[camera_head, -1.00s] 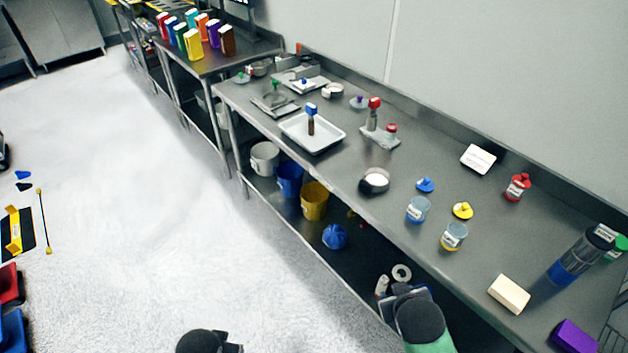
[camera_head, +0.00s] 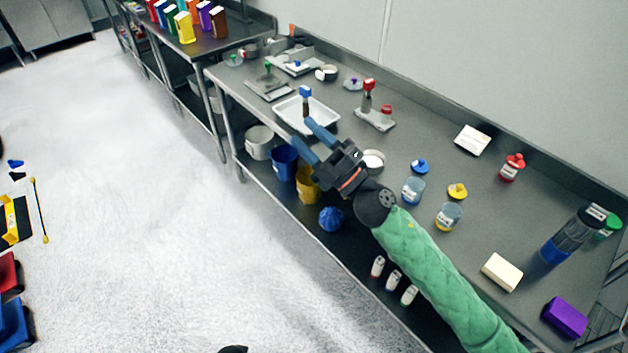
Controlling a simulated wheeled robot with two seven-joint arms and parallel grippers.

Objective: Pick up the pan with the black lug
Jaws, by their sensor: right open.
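A round pan with white content (camera_head: 373,159) stands on the steel table, partly hidden behind my right gripper. A smaller round pale pan with a dark part at its side (camera_head: 327,73) stands further back. I cannot tell for sure which of the two bears the black lug. My right gripper (camera_head: 301,130) is open and empty, its blue fingers apart and pointing to the upper left. In the picture it lies over the table's front edge, close to the white tray and left of the nearer pan. Only a dark sliver, perhaps of my left arm, shows at the bottom edge.
A white tray (camera_head: 319,116) and a stand with a red-topped part (camera_head: 376,118) flank the gripper. Buckets (camera_head: 284,161) sit on the lower shelf. The table's middle is fairly clear.

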